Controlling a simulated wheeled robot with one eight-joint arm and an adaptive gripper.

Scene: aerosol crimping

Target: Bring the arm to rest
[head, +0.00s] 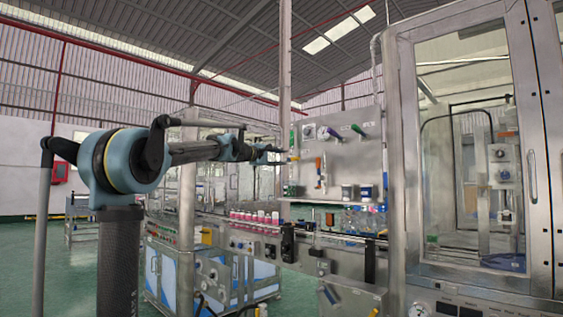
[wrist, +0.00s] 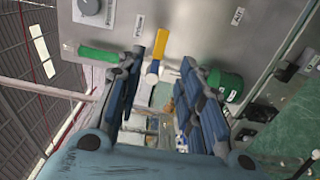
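My arm reaches out to the right in the head view, roughly level, and my gripper (head: 272,155) is in the air in front of a grey metal panel (head: 345,150). In the wrist view the two fingers of my gripper (wrist: 161,65) stand well apart with nothing held between them. Through the gap, the panel's fittings show: an orange-yellow handle (wrist: 161,44) and a blue-and-white piece (wrist: 153,73) below it. A green part (wrist: 98,54) is left of the fingers and a green-capped round container (wrist: 226,84) is to their right. I cannot tell the exact distance to the panel.
Below the arm, a conveyor line carries several pink-and-white cans (head: 255,217) and clear bottles (head: 362,219). A steel post (head: 187,190) stands close beside the arm. A glass-doored machine cabinet (head: 470,150) fills the right. Green floor (head: 95,262) is open at left.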

